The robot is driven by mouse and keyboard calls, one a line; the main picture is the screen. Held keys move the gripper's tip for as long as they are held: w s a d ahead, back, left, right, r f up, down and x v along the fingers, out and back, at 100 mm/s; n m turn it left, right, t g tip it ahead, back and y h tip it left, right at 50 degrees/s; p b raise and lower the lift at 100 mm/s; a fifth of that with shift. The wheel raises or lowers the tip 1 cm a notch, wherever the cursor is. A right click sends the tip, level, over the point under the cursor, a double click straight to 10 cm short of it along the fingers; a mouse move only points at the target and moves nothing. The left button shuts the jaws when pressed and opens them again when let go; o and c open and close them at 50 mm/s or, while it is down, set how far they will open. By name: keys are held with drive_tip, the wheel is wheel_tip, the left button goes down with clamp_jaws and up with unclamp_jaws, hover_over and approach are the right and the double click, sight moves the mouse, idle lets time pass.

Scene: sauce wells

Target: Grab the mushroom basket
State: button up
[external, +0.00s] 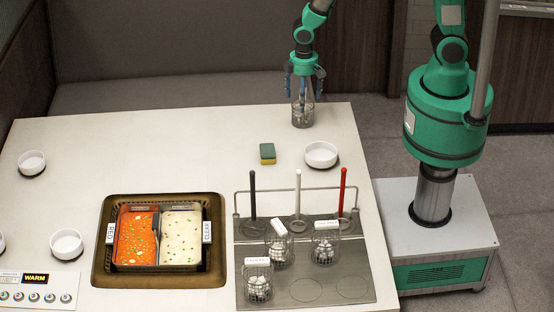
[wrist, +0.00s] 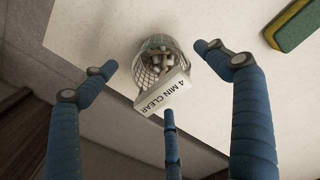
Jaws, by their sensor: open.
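The mushroom basket (external: 302,117) is a small wire mesh basket near the far edge of the counter in the external view. In the wrist view the basket (wrist: 150,68) holds brownish and pale pieces and carries a white tag reading "4 MIN CLEAR". My gripper (external: 304,87) points down just above the basket, with its blue fingers spread. In the wrist view the three fingers are apart around the basket and tag, with nothing clamped between them. Whether any finger touches the basket I cannot tell.
A green and yellow sponge (external: 267,153) and a white bowl (external: 321,154) lie nearer on the counter (external: 200,140). A rack (external: 300,228) holds several tagged baskets of white balls and upright black, white and red handles. A split pot (external: 160,265) of red and clear broth sits left.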

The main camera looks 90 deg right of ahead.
sight(305, 115)
drive_tip(key=shift+a+f+b, duration=0.1)
drive_tip(key=shift+f+b, duration=0.5)
drive_tip(key=shift+f, duration=1.75)
drive_tip(key=c, duration=1.6)
